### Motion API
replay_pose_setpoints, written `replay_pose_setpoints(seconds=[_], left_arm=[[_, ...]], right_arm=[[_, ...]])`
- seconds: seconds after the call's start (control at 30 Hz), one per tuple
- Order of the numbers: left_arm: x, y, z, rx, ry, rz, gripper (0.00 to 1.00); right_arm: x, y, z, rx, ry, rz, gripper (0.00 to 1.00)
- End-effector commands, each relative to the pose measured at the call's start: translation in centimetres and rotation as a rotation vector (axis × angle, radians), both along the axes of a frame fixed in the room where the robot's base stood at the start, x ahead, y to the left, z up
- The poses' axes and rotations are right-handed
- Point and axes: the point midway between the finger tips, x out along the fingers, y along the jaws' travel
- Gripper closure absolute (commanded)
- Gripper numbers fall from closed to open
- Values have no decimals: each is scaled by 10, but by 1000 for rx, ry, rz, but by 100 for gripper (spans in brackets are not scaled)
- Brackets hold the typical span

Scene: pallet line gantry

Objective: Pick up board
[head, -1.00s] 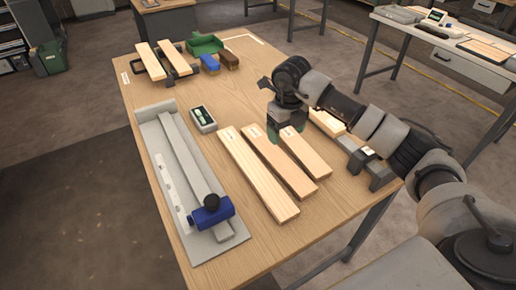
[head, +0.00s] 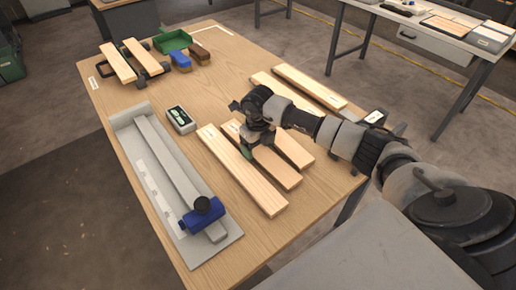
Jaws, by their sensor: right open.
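Three pale wooden boards lie side by side on the table: a left board (head: 243,172), a middle board (head: 278,172) and a right board (head: 294,151). My right gripper (head: 257,145) is open and points down over the far part of the middle board, hiding some of it. I cannot tell whether its fingers touch the wood. Two more boards, a nearer one (head: 284,94) and a farther one (head: 310,87), lie to the right beyond my right arm. My left gripper is not in view.
A grey measuring fixture with a blue clamp (head: 203,213) lies along the table's left side. A small device with a display (head: 181,119) stands beside it.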

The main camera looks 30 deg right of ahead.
Motion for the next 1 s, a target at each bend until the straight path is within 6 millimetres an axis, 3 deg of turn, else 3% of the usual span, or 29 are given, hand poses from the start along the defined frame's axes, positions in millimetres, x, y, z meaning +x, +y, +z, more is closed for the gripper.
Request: replay_pose_setpoints(seconds=[0.33, 0.6, 1.0], left_arm=[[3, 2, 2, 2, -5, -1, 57], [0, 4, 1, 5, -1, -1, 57], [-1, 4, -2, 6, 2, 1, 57]], right_arm=[[0, 0, -9, 0, 0, 0, 25], [0, 0, -9, 0, 0, 0, 65], [1, 0, 0, -1, -3, 1, 65]])
